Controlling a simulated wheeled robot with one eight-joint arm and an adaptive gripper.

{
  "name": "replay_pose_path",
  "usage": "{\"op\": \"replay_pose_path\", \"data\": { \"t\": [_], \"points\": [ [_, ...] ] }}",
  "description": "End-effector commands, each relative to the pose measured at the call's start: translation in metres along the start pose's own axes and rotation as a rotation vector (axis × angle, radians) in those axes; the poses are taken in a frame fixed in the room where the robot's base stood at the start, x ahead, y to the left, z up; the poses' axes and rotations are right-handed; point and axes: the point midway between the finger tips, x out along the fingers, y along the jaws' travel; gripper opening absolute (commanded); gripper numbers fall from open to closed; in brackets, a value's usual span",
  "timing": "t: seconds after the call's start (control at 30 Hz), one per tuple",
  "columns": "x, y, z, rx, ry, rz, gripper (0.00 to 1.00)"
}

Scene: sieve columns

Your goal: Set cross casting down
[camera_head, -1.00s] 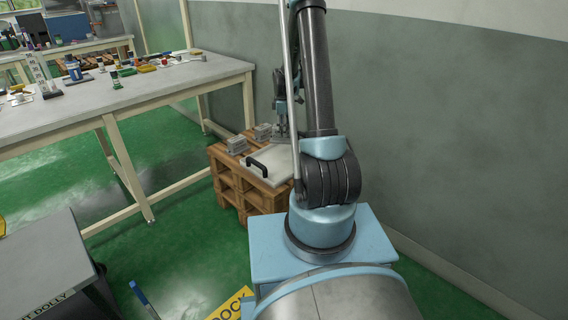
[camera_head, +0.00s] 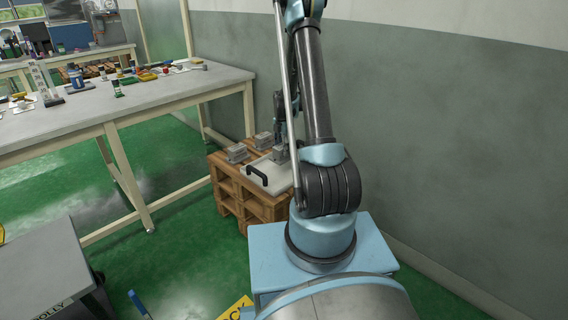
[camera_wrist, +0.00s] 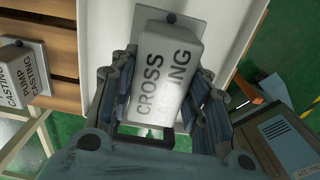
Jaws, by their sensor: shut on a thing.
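The cross casting (camera_wrist: 168,62), a pale grey block with a flat base plate and dark lettering, is held between the blue fingers of my gripper (camera_wrist: 166,84) in the wrist view. It is over the white tray (camera_wrist: 100,45). In the head view the casting (camera_head: 280,155) shows as a small grey block at the tray's far right part, below my gripper (camera_head: 281,138). I cannot tell whether its underside touches the tray. The tray (camera_head: 263,182) has a black handle and lies on a wooden pallet stack.
The pump casting (camera_wrist: 22,72) sits on the pallet slats left of the tray. A long workbench (camera_head: 130,95) with small items stands left; the grey wall (camera_head: 450,130) is close right.

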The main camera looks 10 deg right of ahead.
Motion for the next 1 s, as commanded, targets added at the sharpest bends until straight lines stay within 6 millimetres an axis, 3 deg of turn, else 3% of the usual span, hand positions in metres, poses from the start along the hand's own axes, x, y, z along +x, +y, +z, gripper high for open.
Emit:
{"op": "replay_pose_path", "data": {
  "t": [0.1, 0.43, 0.7, 1.0],
  "points": [
    [0.015, 0.0, 0.0, 0.001, 0.0, 0.0, 0.0],
    [0.032, 0.0, 0.0, 0.002, 0.0, 0.0, 0.0],
    [0.062, 0.0, 0.001, 0.003, 0.0, 0.0, 0.0],
    [0.065, -0.001, 0.001, 0.003, 0.0, 0.0, 0.0]
  ]
}}
